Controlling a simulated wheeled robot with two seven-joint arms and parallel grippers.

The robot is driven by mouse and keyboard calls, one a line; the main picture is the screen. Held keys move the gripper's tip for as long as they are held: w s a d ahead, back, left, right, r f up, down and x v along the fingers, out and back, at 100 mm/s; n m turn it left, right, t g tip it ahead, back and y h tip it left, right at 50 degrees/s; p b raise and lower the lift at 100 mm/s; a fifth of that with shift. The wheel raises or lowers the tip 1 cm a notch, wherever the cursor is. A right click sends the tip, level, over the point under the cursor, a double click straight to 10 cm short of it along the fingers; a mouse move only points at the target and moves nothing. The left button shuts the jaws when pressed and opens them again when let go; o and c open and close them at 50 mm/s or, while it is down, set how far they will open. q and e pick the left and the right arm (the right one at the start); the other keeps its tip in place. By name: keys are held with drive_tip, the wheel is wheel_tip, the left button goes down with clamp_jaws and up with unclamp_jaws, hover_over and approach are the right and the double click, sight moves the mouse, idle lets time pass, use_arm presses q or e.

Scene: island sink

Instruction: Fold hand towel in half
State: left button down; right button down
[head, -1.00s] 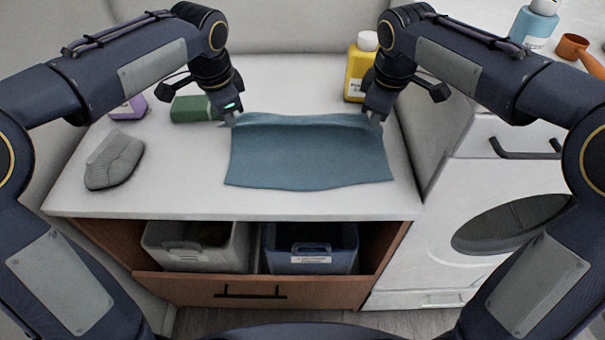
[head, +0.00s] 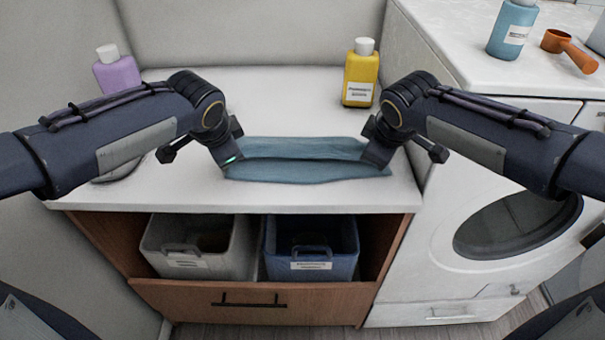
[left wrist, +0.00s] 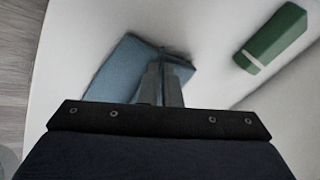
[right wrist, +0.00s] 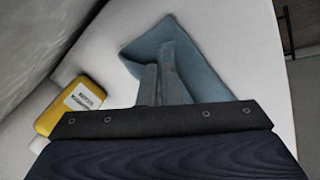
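The blue hand towel (head: 300,172) lies on the white counter with its far edge lifted and drawn forward over the near part. It makes a narrow band with a dark crease between the layers. My left gripper (head: 232,162) is shut on the towel's left corner; the pinched cloth also shows in the left wrist view (left wrist: 120,72). My right gripper (head: 378,158) is shut on the towel's right corner, and that side shows in the right wrist view (right wrist: 196,72). How closely the held edge meets the near edge is hard to tell.
A yellow bottle (head: 361,75) stands behind the towel and a purple bottle (head: 117,70) at the back left. A green box (left wrist: 272,37) lies behind my left arm. Open bins (head: 200,245) sit below the counter front.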

use_arm(q)
drive_tip(key=shift+a, duration=0.1)
use_arm(e)
drive_tip(key=shift+d, duration=0.1)
use_arm(q)
drive_tip(key=c, duration=1.3)
unclamp_jaws()
use_arm(e)
drive_tip(key=c, duration=1.3)
unclamp_jaws()
use_arm(q)
drive_tip(key=v, duration=0.4)
drive_tip(key=shift+w, duration=0.15)
use_arm(e)
drive_tip(key=v, duration=0.4)
drive_tip(key=shift+w, duration=0.15)
use_arm(q)
drive_tip(key=v, duration=0.4)
drive_tip(key=s+v, duration=0.1)
drive_tip(key=v, duration=0.2)
drive_tip(key=shift+f, duration=0.3)
use_arm(e)
drive_tip(key=v, duration=0.4)
drive_tip(key=s+v, duration=0.1)
drive_tip(key=v, duration=0.2)
drive_tip(key=shift+f, duration=0.25)
